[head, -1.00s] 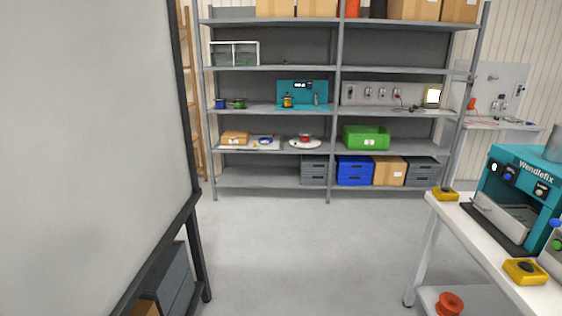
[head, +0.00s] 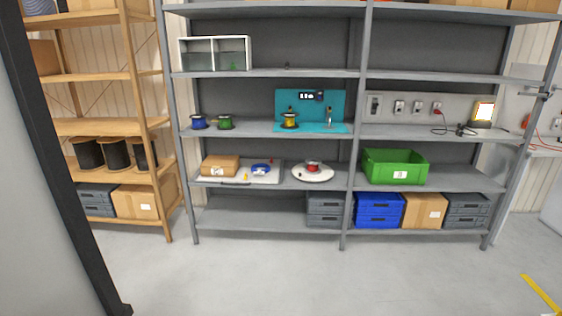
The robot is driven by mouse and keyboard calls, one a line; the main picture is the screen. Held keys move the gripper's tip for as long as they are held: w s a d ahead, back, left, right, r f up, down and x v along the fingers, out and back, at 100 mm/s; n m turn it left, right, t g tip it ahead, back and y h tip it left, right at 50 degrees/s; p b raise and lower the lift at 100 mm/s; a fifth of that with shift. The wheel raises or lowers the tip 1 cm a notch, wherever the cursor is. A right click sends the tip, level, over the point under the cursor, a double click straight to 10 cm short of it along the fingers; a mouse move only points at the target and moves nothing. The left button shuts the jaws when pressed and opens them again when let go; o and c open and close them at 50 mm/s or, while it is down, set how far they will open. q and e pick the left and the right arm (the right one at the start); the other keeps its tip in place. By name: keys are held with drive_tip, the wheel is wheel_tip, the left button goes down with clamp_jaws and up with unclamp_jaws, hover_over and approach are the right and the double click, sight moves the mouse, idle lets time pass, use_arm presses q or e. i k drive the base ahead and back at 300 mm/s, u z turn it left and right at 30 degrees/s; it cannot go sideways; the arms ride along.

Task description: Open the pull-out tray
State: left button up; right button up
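A flat pale tray or board (head: 268,178) lies on the lower middle shelf of the grey rack, in the left bay. I cannot tell for sure that it is the pull-out tray. Its front edge looks about level with the shelf's front edge, with a small dark mark there. A cardboard box (head: 220,165) and a blue reel (head: 261,169) sit on it. Neither of my grippers is in view.
A round white plate with a red reel (head: 313,167) sits right of the tray. A green crate (head: 394,166) is further right. A dark-framed panel edge (head: 62,160) stands close on the left. The grey floor (head: 300,280) before the rack is clear.

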sight(272, 177)
drive_tip(key=i, duration=1.4)
drive_tip(key=u, duration=0.7)
drive_tip(key=i, duration=1.55)
drive_tip(key=z, duration=0.35)
drive_tip(key=i, duration=0.55)
drive_tip(key=z, duration=0.25)
